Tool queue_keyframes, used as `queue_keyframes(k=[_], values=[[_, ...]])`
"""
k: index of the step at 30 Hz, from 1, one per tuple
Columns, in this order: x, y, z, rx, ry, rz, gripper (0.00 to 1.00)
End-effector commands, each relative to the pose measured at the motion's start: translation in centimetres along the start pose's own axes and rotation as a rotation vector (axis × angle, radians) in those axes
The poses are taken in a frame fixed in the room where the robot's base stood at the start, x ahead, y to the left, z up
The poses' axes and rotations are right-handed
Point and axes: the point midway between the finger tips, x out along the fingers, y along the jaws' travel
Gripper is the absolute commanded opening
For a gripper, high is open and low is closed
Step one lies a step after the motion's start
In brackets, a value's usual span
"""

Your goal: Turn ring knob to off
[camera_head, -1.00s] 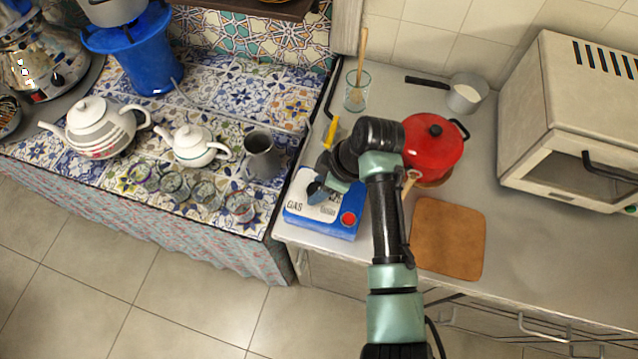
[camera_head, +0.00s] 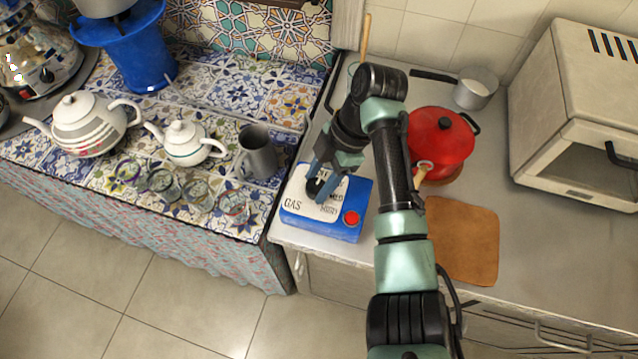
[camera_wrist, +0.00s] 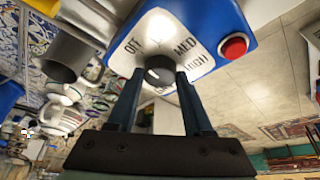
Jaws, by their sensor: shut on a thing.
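A blue gas ring box (camera_head: 325,232) with a white dial plate stands on the grey counter, with a red button (camera_head: 351,218) at its front right corner. In the wrist view the dial plate (camera_wrist: 160,28) reads OFF, MED and HIGH around a black ring knob (camera_wrist: 159,66). My gripper (camera_wrist: 159,76) is shut on the knob, with one finger at each side of it. In the head view my gripper (camera_head: 320,188) reaches down onto the box from above and hides part of the knob. I cannot tell which label the knob points to.
A red pot (camera_head: 440,142) and a brown board (camera_head: 466,240) are right of my arm. A glass with a wooden spoon (camera_head: 366,35) stands behind the gripper. A grey metal jug (camera_head: 257,152) and teapots stand on the tiled counter at left.

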Motion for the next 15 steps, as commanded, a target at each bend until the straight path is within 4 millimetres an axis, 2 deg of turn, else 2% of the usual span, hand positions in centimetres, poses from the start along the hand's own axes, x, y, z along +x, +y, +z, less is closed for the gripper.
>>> queue_keyframes(k=[7, 15], values=[[0.06, 0.11, 0.09, -0.097, -0.001, -0.039, 0.00], [-0.04, 0.12, 0.04, -0.131, -0.001, -0.053, 0.00]])
